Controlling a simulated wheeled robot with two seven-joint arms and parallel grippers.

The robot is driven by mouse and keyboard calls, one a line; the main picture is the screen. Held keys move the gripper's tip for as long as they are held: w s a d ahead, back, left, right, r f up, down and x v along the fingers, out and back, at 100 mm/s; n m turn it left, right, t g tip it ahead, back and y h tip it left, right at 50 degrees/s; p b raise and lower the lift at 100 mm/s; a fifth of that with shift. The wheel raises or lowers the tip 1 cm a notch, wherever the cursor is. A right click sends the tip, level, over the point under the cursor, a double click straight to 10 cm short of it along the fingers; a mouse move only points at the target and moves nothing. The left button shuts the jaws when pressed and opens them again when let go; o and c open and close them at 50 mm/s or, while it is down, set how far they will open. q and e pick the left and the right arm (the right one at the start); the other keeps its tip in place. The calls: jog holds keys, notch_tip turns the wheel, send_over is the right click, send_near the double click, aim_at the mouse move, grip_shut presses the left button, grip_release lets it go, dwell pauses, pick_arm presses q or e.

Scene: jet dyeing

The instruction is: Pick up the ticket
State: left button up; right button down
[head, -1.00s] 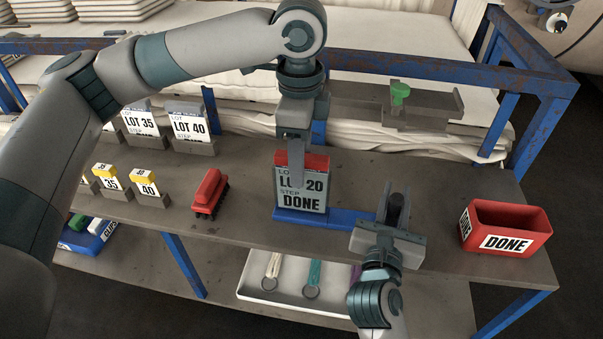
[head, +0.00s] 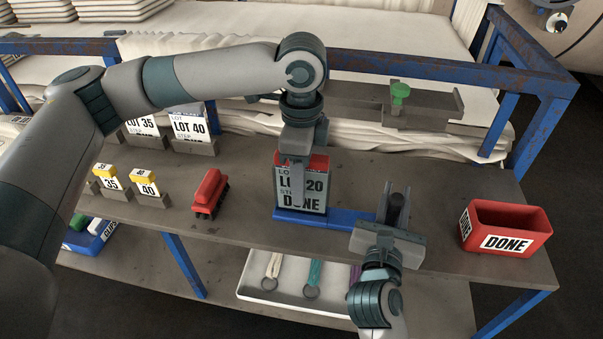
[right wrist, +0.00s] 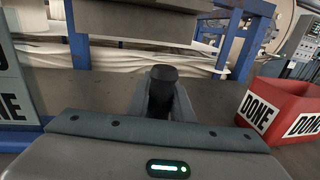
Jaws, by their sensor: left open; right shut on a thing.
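The ticket (head: 315,203) is a grey-white card with a red top, reading LOT 20, STEP, DONE. It stands upright in a blue holder (head: 345,218) on the bench. My left gripper (head: 297,190) points down over the ticket, open, with a finger in front of its face and covering part of the print. The far finger is hidden. My right gripper (head: 394,218) is low at the right end of the blue holder, shut on a dark round-topped thing (head: 397,204). This dark thing also shows between the fingers in the right wrist view (right wrist: 162,88).
A red DONE box (head: 507,240) stands at the right. A red brush (head: 209,192) lies left of the ticket. LOT 35 and LOT 40 cards (head: 188,127) and small yellow-topped tags (head: 147,182) stand further left. A white tray (head: 290,300) is below the bench.

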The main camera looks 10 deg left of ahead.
pick_arm(q)
grip_shut()
jog(key=shift+r, duration=0.1)
notch_tip(320, 180, up, 18)
dwell(0.8)
dwell(0.3)
pick_arm(e)
jog(key=c, duration=1.5)
grip_release()
jog(key=shift+s, duration=0.1)
jog(key=s, duration=0.4)
jog(key=s+a, duration=0.1)
jog(key=s, duration=0.2)
jog(key=s+a, duration=0.1)
jog(key=s, duration=0.3)
jog(key=shift+s, duration=0.3)
